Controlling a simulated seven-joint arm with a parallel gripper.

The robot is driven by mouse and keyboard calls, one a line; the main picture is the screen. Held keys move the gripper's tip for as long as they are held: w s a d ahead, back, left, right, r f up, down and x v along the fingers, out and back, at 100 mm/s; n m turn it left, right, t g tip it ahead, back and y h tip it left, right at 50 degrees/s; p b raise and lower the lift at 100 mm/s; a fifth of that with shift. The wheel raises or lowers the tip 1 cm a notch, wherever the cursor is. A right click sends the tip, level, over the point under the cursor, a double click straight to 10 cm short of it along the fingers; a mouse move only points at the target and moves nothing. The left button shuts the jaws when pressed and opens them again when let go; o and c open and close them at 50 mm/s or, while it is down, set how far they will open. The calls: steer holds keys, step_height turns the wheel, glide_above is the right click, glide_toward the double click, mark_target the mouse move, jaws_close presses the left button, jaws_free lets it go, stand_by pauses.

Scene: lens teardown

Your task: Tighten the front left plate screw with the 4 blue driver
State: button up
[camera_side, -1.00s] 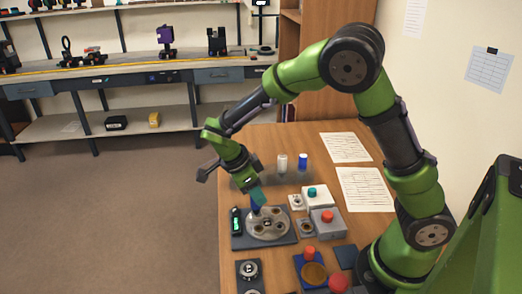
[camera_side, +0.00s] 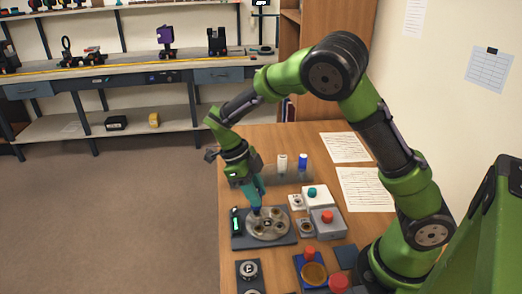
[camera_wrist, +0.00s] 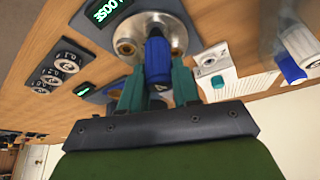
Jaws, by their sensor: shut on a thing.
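My gripper (camera_side: 256,197) is over the round metal plate (camera_side: 281,231), at the plate's far left part in the side view. In the wrist view my gripper (camera_wrist: 158,88) is shut on the blue driver (camera_wrist: 157,62), which carries a "4" mark. The driver points down at the plate (camera_wrist: 168,22). Its tip is hidden, so I cannot tell whether it sits in a screw. The plate shows several round recesses. The plate stands on a dark base (camera_side: 243,243) with a green display (camera_side: 237,223), which reads "3500" in part in the wrist view (camera_wrist: 105,12).
A dial block (camera_side: 248,270) and a blue tray (camera_side: 300,275) are in front. Papers (camera_side: 365,189) lie at the right.

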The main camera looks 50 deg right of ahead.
steer(key=m+y, duration=0.1)
steer(key=m, duration=0.2)
steer(key=m+y, duration=0.1)
steer(key=m, duration=0.2)
steer(key=shift+m+y, duration=0.3)
steer(key=shift+m, duration=0.1)
steer(key=shift+m+y, duration=0.8)
steer(key=shift+m, duration=1.2)
steer(key=shift+m+t+y, duration=0.3)
steer(key=shift+m+t, duration=0.1)
steer(key=shift+m, duration=0.7)
steer(key=shift+r, duration=0.25)
steer(key=shift+r, duration=0.4)
steer(key=shift+r, duration=0.25)
